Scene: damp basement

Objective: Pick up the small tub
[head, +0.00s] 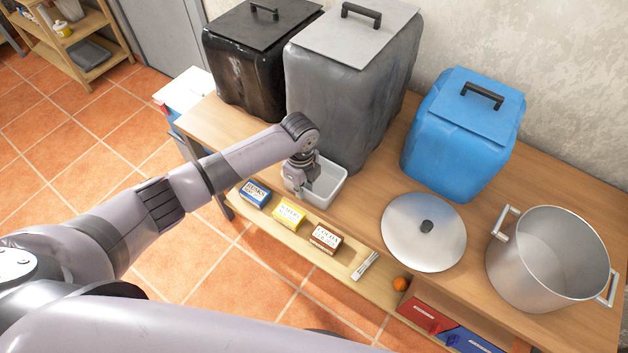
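The small tub (330,194) is a white, open, box-like tub near the front edge of the wooden table, in front of the tall grey bin. My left gripper (303,191) points down at the tub's left part, with its fingers at or over the near left rim. The gripper and wrist cover part of the tub. I cannot tell whether the fingers touch the rim or how far apart they are. My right gripper is not in view.
A grey bin (345,90), black bin (245,75) and blue bin (465,130) stand along the wall. A lid (424,230) and a large pot (548,258) are at the right. Small boxes, including a yellow one (288,213), and an orange (400,284) sit on a lower shelf.

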